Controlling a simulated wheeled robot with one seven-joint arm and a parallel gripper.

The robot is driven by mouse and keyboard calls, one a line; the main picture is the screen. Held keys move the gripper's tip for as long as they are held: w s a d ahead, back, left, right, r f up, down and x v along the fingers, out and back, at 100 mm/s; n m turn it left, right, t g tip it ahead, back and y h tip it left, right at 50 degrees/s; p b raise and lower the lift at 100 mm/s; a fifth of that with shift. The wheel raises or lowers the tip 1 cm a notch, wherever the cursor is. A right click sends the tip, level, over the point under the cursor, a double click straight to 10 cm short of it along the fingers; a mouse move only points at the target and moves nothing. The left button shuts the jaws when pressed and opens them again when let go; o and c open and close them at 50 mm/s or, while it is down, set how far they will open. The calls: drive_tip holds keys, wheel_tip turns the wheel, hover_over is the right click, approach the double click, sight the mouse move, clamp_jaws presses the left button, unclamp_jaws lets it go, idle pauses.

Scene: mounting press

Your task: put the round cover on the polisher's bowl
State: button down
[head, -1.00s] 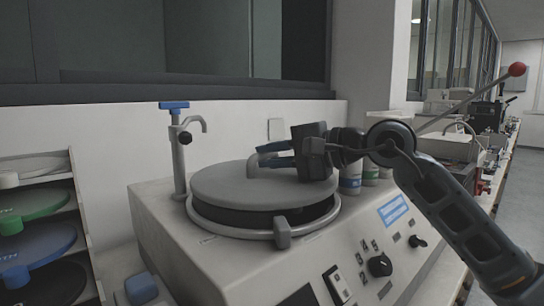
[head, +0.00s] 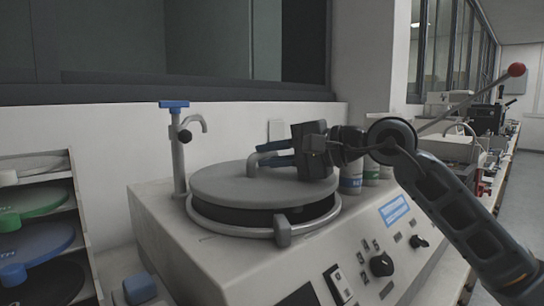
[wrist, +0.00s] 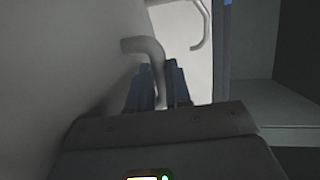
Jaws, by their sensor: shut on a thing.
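The round cover (head: 235,187) is a flat grey disc with a bent handle (head: 252,165) on top. It lies level over the polisher's bowl (head: 222,226), whose pale rim ring shows around and below it. A dark band shows between the cover and the ring; I cannot tell whether the cover is fully seated. My gripper (head: 272,155) reaches in from the right with its blue-tipped fingers shut on the handle. In the wrist view, the two fingers (wrist: 160,85) stand on either side of the handle (wrist: 146,50). The inside of the bowl is hidden.
A water tap (head: 180,150) with a blue knob stands behind the bowl's left side. The polisher's front panel (head: 375,255) has knobs and switches. A rack (head: 82,215) of coloured discs is at left. Bottles (head: 352,180) stand behind my gripper. A red-balled lever (head: 516,70) is at right.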

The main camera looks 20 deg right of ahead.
drive_tip(key=c, duration=1)
unclamp_jaws()
drive_tip(key=shift+b+v, duration=0.65)
drive_tip(key=shift+v, duration=3.25)
drive_tip(key=shift+s, duration=0.1)
